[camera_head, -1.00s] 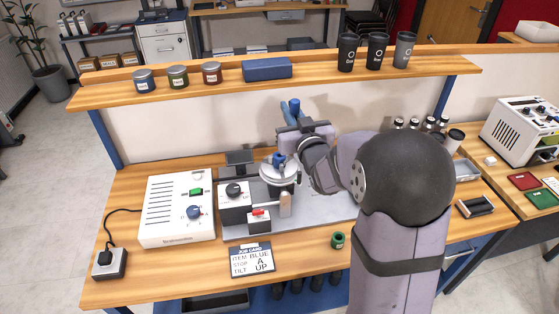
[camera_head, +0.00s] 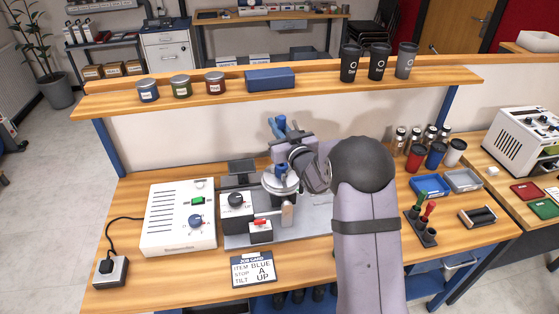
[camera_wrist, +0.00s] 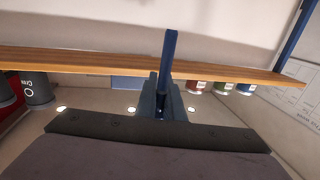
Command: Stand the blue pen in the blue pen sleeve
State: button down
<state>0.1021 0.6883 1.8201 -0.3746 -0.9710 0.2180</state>
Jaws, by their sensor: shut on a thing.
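My gripper (camera_head: 282,131) is raised above the laser marker's fixture, its blue fingers shut on an upright blue pen (camera_head: 282,121). In the wrist view the pen (camera_wrist: 168,55) stands up from between the fingers (camera_wrist: 161,100). Below my gripper, a pale round plate (camera_head: 268,184) on the fixture bears a short blue piece (camera_head: 281,169); I cannot tell whether this is the blue pen sleeve. The pen is apart from it. At the right, dark upright holders (camera_head: 428,237) have a red and a green pen (camera_head: 429,209) in them.
The white control box (camera_head: 180,215) stands left of the fixture (camera_head: 236,206). A wooden shelf (camera_head: 330,82) with jars, a blue box and cups runs behind. Cups, a blue tray (camera_head: 430,185) and a grey tray (camera_head: 463,180) stand right.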

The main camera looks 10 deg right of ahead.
jog(key=shift+f+p, duration=1.45)
jog(key=shift+f, duration=3.05)
jog(key=shift+f, duration=0.2)
jog(key=c, duration=1.9)
grip_release()
jog(key=shift+r, duration=0.1)
jog(key=shift+o, duration=0.2)
jog(key=shift+r, duration=0.15)
jog(key=b+v, duration=0.4)
jog(key=v, duration=0.8)
